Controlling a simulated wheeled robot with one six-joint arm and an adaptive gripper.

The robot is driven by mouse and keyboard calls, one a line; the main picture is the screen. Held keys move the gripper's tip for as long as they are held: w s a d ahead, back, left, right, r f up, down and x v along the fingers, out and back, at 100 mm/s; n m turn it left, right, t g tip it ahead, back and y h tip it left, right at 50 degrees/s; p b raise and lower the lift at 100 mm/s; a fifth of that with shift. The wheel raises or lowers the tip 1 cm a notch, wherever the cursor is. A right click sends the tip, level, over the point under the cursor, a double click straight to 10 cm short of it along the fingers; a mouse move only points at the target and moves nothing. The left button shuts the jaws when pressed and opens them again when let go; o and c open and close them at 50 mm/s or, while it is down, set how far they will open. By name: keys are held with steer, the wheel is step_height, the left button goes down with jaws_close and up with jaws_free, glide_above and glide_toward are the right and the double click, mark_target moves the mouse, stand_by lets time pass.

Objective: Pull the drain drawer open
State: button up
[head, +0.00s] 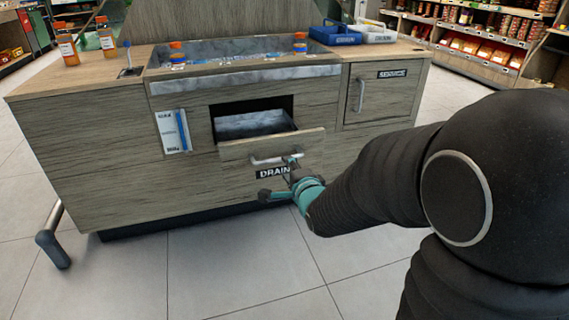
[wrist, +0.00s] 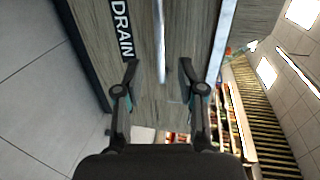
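The drain drawer (head: 236,151) is a wooden front in the middle of the counter. It stands pulled out partway, with its grey metal inside (head: 252,124) showing through the opening. Its pale bar handle (head: 265,161) runs across the front, above a black DRAIN label (head: 270,174). I see no finger touching the bar.
A service door (head: 385,95) with an upright handle is right of the drawer. A white card with a blue strip (head: 173,131) is on the left. Orange bottles (head: 67,45) and blue and white trays (head: 335,34) stand on top. The tiled floor (head: 235,270) in front is clear.

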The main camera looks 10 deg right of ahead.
steer(key=shift+v, duration=2.25)
steer(key=s+d+f+n+g+h+p, duration=0.1)
steer(key=s+d+f+n+g+h, duration=0.25)
steer(key=s+f+n+g, duration=0.55)
steer(key=s+d+r+n+p, duration=0.3)
steer(key=s+r+n+p, duration=0.3)
steer(key=s+r, duration=1)
step_height(320, 180, up, 4)
steer(key=shift+s+n+g+p, duration=0.3)
steer(key=shift+s+p, duration=0.1)
steer(key=shift+p, duration=0.85)
